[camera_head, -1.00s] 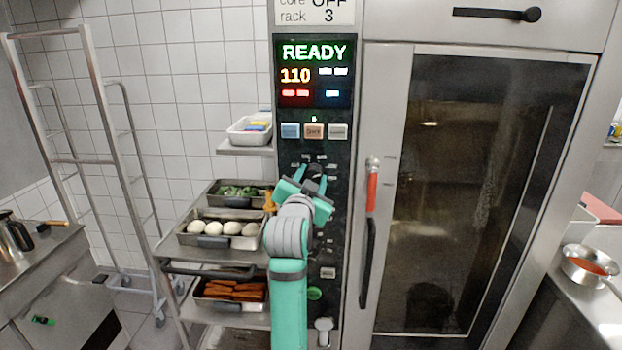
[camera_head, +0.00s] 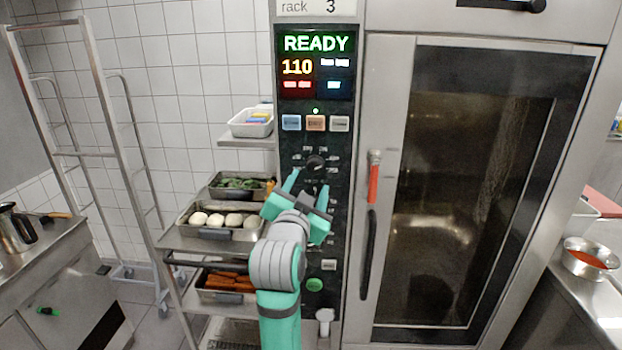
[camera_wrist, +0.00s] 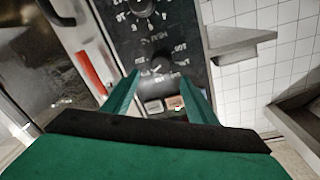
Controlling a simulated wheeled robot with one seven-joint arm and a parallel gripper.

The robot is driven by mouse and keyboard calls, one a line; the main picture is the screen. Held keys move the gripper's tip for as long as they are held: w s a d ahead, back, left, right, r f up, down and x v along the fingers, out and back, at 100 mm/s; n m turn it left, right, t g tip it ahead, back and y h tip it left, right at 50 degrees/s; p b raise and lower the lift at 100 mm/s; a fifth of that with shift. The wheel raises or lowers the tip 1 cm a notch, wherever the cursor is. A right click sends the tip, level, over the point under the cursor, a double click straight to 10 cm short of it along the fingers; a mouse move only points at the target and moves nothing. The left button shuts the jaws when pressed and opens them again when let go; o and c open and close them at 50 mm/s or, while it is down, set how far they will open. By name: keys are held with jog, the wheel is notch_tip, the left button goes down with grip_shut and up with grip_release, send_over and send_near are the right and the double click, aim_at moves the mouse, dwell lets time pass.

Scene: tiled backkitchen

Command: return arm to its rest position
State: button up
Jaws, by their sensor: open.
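My gripper (camera_head: 305,190) is open and empty in front of the dark control panel of the oven. In the head view its fingers point up toward a round knob (camera_head: 315,162), apart from it as far as I can tell. In the wrist view my gripper (camera_wrist: 158,95) frames the panel, with a knob (camera_wrist: 160,66) and square buttons (camera_wrist: 165,104) between and beyond the fingers. The panel display (camera_head: 317,62) reads READY and 110.
The oven door (camera_head: 455,180) with its red and black handle (camera_head: 371,215) is right of my arm. A steel pan (camera_head: 592,268) stands at far right.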

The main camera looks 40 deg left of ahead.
jog(key=shift+v, duration=0.85)
jog(key=d+f+n+h, duration=0.1)
jog(key=d+f, duration=0.4)
jog(key=f, duration=0.5)
jog(key=d+f, duration=0.5)
jog(key=f, duration=0.4)
jog(key=s+d+f+h, duration=0.1)
jog(key=s+d+f, duration=0.2)
jog(key=d+f, duration=0.35)
jog(key=s+d+f+h, duration=0.1)
jog(key=s+d+f, duration=0.3)
jog(key=d+f, duration=0.3)
jog(key=s+d+f+h, duration=0.1)
jog(key=s+d+f, duration=0.4)
jog(key=s, duration=0.3)
jog(key=s+d+f+h, duration=0.1)
jog(key=s+d+f, duration=0.35)
jog(key=s, duration=0.25)
jog(key=s+d+r+h, duration=0.1)
jog(key=s+d, duration=0.2)
jog(key=s, duration=0.5)
jog(key=s+d+h, duration=0.1)
jog(key=s+d, duration=0.2)
jog(key=s, duration=0.6)
jog(key=shift+r+m+g+h, duration=0.4)
jog(key=shift+d, duration=0.1)
